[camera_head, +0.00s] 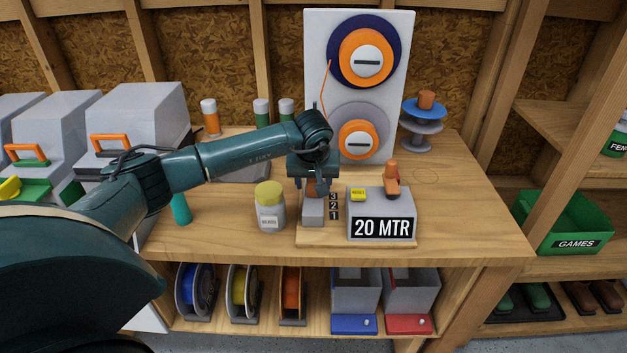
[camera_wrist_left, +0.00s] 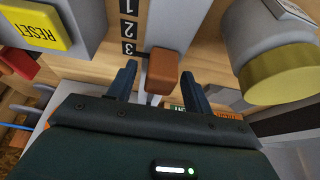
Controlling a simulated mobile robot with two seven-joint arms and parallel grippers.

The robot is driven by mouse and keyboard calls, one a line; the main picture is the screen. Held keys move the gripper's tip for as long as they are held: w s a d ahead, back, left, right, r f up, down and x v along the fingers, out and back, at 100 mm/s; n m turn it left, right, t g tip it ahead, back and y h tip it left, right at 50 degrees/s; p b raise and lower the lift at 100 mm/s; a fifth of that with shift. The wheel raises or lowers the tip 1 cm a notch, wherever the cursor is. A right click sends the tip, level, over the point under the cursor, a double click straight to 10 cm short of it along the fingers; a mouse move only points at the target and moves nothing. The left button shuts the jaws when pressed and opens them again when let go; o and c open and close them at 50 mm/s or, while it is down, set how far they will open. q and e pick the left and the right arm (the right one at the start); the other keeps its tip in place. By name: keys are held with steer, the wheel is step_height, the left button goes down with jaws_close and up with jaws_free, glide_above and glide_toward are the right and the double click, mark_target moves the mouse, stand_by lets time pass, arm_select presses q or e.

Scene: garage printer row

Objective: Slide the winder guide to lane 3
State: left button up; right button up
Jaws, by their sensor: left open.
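The winder guide is a grey block (camera_head: 313,212) with an orange-brown grip on top, standing on the winder base beside the lane labels 3, 2, 1 (camera_head: 334,206). In the left wrist view its orange grip (camera_wrist_left: 163,70) lies between my fingers, with a gap on each side. The grip appears near label 3 (camera_wrist_left: 128,48) there, but the viewing angle hides the guide's exact lane. My left gripper (camera_head: 313,190) is open and points down over the guide; it also shows in the wrist view (camera_wrist_left: 161,85). My right gripper is out of view.
A grey winder box reading 20 MTR (camera_head: 382,228) stands right of the guide, with a yellow RESET button (camera_head: 358,194). A lidded jar (camera_head: 270,208) stands close on the left. A white spool panel (camera_head: 322,60) rises behind. Free bench top (camera_head: 465,215) lies to the right.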

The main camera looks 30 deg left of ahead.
mark_target(313, 182)
arm_select(q)
steer(key=shift+c, duration=0.5)
jaws_close()
steer(key=shift+w+a+r+b, duration=0.1)
steer(key=shift+w+a+b, duration=0.15)
steer(key=shift+w+a, duration=0.25)
steer(key=shift+w+a+b, duration=0.2)
steer(key=shift+w+a, duration=0.05)
steer(key=shift+w, duration=0.4)
steer(key=shift+w+a+r+b, duration=0.1)
steer(key=shift+w+a+b, duration=0.15)
steer(key=shift+w+a, duration=0.25)
steer(key=shift+c, duration=1.3)
jaws_free()
steer(key=shift+w+d, duration=0.1)
steer(key=shift+d, duration=0.05)
steer(key=o, duration=0.4)
steer(key=shift+f, duration=0.15)
steer(key=shift+c, duration=0.2)
steer(key=b+v, duration=0.1)
steer(key=v, duration=1.2)
